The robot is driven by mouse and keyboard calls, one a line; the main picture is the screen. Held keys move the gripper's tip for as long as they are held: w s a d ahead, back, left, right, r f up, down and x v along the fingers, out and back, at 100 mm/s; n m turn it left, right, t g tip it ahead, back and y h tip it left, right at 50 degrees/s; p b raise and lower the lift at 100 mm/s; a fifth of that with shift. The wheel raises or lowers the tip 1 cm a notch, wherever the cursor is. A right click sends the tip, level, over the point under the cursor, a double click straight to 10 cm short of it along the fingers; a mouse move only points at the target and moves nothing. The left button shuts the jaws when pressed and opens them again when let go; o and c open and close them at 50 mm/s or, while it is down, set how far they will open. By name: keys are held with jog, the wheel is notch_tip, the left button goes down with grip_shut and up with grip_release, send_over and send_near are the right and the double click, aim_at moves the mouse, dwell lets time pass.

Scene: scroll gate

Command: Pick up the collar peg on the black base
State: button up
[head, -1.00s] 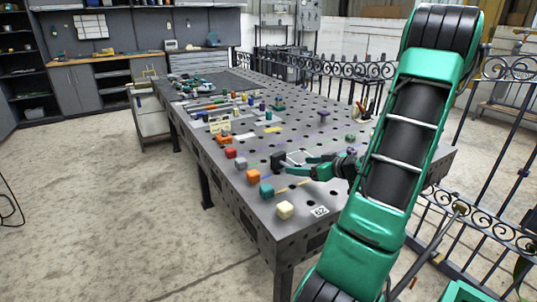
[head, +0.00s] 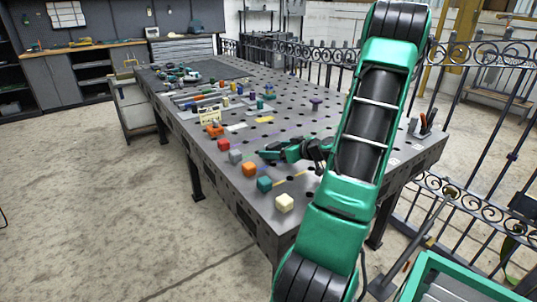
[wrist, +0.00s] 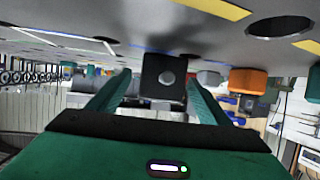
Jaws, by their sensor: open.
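In the wrist view a black square block (wrist: 150,66) with a pale round spot on its face shows between the finger tips, close to the table surface; it looks like the black base, seen nearly end on. I cannot tell a separate peg or collar on it. My gripper (head: 268,153) is open, low over the near half of the table, its fingers pointing left in the head view. In the wrist view its green fingers reach toward either side of the block; I cannot tell whether they touch it. In the head view the block is not clearly distinguishable beside the fingers.
A dark perforated table (head: 330,122) carries orange (head: 249,169), teal (head: 264,184), cream (head: 284,202) and red (head: 223,145) cubes along its left edge. A purple flanged piece (head: 316,102) stands farther back. Several small coloured pegs and tools lie beyond. An iron fence runs behind.

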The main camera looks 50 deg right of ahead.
jog(key=x, duration=0.4)
jog(key=shift+w+a, duration=0.15)
jog(key=shift+w, duration=0.1)
jog(key=shift+c, duration=0.4)
jog(key=c, duration=1.6)
jog(key=shift+r, duration=0.55)
jog(key=r, duration=0.3)
jog(key=shift+a+r, duration=0.35)
jog(key=shift+a, duration=0.05)
jog(key=s+a+r, duration=0.3)
jog(key=a+r, duration=0.3)
jog(key=a, duration=0.4)
jog(key=shift+a, duration=0.2)
